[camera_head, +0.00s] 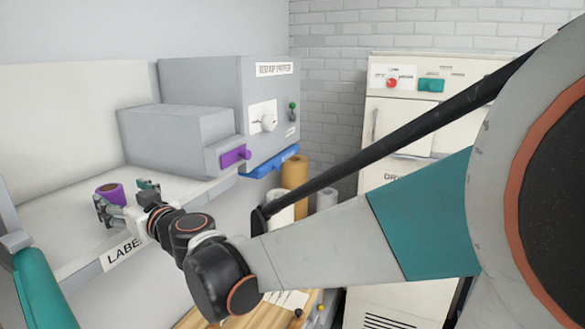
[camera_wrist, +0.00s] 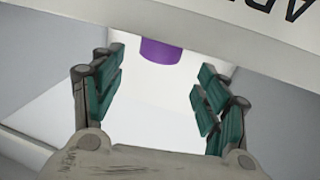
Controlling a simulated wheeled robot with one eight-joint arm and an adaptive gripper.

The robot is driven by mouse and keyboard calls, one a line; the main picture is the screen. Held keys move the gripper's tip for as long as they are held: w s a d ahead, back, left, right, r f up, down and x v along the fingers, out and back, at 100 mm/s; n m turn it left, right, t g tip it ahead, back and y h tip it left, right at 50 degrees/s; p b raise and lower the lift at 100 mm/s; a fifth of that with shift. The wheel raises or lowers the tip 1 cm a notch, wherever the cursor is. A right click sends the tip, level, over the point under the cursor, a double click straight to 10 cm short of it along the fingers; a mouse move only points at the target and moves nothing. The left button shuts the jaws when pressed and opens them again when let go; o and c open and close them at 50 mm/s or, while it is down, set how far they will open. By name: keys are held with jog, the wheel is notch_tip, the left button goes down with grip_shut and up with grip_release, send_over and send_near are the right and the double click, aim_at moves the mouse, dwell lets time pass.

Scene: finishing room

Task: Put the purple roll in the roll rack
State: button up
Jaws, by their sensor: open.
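The purple roll (camera_head: 113,196), with a brown core visible at its top, stands on a white shelf (camera_head: 72,224) at the left of the head view. In the wrist view the purple roll (camera_wrist: 160,51) shows as a small purple patch at the top, between and beyond my fingertips. My gripper (camera_head: 127,200) is open and empty, with its fingers close to the roll. In the wrist view my gripper (camera_wrist: 160,72) has its teal pads wide apart. I cannot make out contact with the roll. I cannot clearly identify the roll rack.
A grey machine (camera_head: 205,100) with a purple handle (camera_head: 234,156) stands behind the shelf. A tan roll (camera_head: 294,171) and a grey roll (camera_head: 327,200) stand upright right of it. A cream cabinet (camera_head: 425,130) stands further right. A wooden surface (camera_head: 240,316) lies below my arm.

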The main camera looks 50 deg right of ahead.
jog(key=shift+s+d, duration=0.2)
jog(key=shift+s, duration=1.8)
